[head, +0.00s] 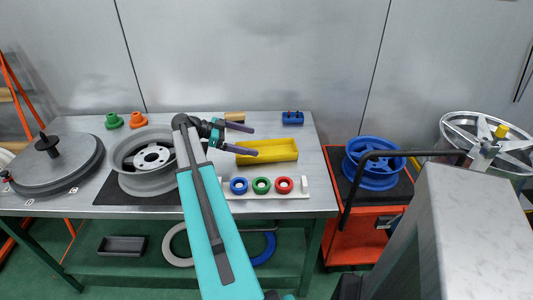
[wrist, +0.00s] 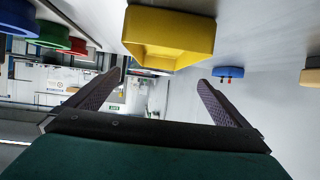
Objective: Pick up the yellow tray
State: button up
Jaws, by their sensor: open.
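The yellow tray (head: 285,150) is an open, shallow box on the grey workbench, right of centre. In the wrist view the yellow tray (wrist: 165,35) fills the top middle, just past my fingertips. My gripper (head: 255,142) is open, its two dark fingers spread and pointing right over the tray's left part, which they partly hide. In the wrist view my gripper (wrist: 159,76) shows nothing clasped between the fingers. I cannot tell whether a finger touches the tray.
A white holder (head: 250,195) with blue, green and red rings lies in front of the tray. A blue block (head: 293,118) and a wooden block (head: 235,117) sit behind it. A grey wheel (head: 145,170) is at left. A red cart with a blue wheel (head: 372,170) stands right.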

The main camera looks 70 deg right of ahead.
aim_at(266, 147)
jog(key=shift+f, duration=0.55)
jog(key=shift+s+f, duration=0.25)
jog(key=shift+f, duration=0.05)
jog(key=shift+p+x, duration=0.3)
jog(key=shift+x, duration=0.65)
jog(key=shift+d, duration=0.15)
jog(key=shift+p+x, duration=0.6)
jog(key=shift+x, duration=1.9)
jog(key=shift+c, duration=0.3)
jog(key=c, duration=1.1)
